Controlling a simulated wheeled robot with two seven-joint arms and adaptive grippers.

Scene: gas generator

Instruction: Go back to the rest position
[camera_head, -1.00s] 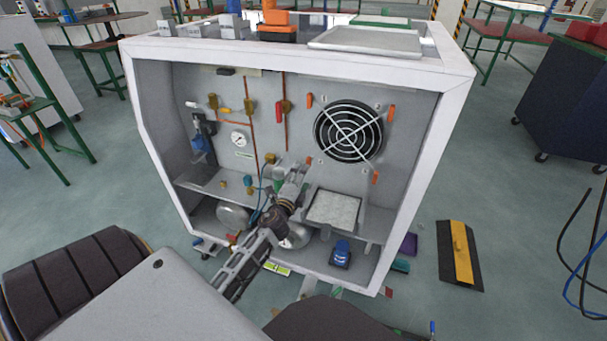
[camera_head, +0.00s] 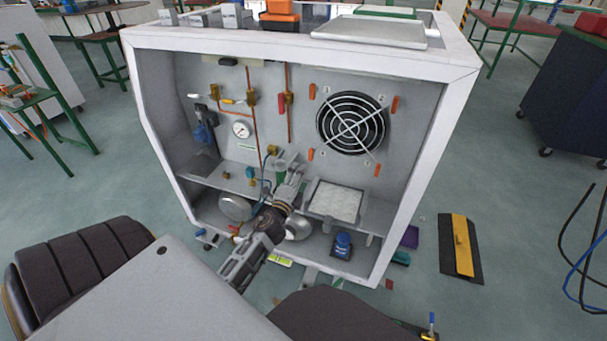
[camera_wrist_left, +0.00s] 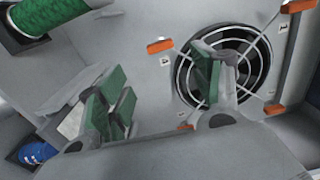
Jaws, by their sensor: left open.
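My left gripper (camera_head: 290,180) reaches into the open front of the white generator cabinet (camera_head: 455,125), in front of its grey back panel. In the left wrist view my left gripper (camera_wrist_left: 163,92) has its green-padded fingers wide apart, with nothing between them. The round fan (camera_head: 351,121) is to the right of the gripper in the head view; in the wrist view the fan (camera_wrist_left: 228,68) is partly hidden behind one finger. My right gripper is in neither view.
The shelf holds a pale square filter (camera_head: 336,200) right of my arm. A blue-capped item (camera_head: 342,243) stands on the cabinet floor. A pressure gauge (camera_head: 241,129) and pipes are at left.

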